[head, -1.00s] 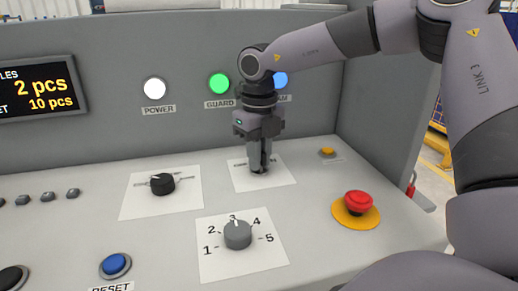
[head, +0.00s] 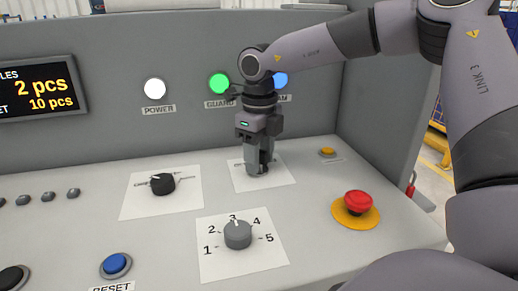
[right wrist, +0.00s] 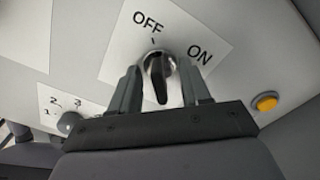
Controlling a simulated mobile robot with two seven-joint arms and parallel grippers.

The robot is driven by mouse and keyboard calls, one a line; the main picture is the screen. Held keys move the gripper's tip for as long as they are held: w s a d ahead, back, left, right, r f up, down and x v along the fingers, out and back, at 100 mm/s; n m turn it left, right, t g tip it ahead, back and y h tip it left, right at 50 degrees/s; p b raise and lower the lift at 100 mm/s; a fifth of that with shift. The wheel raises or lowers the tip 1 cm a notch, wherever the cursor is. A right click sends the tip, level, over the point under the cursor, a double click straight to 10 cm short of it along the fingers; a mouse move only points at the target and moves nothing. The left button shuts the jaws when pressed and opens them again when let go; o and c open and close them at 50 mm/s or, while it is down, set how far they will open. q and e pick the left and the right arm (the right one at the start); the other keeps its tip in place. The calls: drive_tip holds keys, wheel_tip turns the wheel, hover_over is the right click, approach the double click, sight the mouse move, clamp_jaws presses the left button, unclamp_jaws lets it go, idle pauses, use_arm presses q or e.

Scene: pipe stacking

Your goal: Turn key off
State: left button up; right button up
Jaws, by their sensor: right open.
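The key switch (right wrist: 158,66) has a round metal collar and a black key grip on a white plate (right wrist: 110,62). The plate is marked OFF at the upper left and ON at the right. In the right wrist view the key lies roughly in line with the tick under OFF. My right gripper (right wrist: 161,78) is open, with one finger on each side of the key; contact cannot be told. In the head view my right gripper (head: 258,165) points down over the switch plate (head: 284,177) and hides the key. My left gripper is out of view.
A red emergency button (head: 358,201) on a yellow base is to the right. A yellow button (head: 327,152), a black selector (head: 162,184), a numbered grey dial (head: 238,236) and a blue reset button (head: 115,264) surround the plate. The panel's back wall rises close behind my gripper.

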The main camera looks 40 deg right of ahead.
drive_tip(key=shift+r, duration=0.1)
idle(0.3)
drive_tip(key=shift+r+p, duration=2.3)
drive_tip(key=shift+r, duration=1.15)
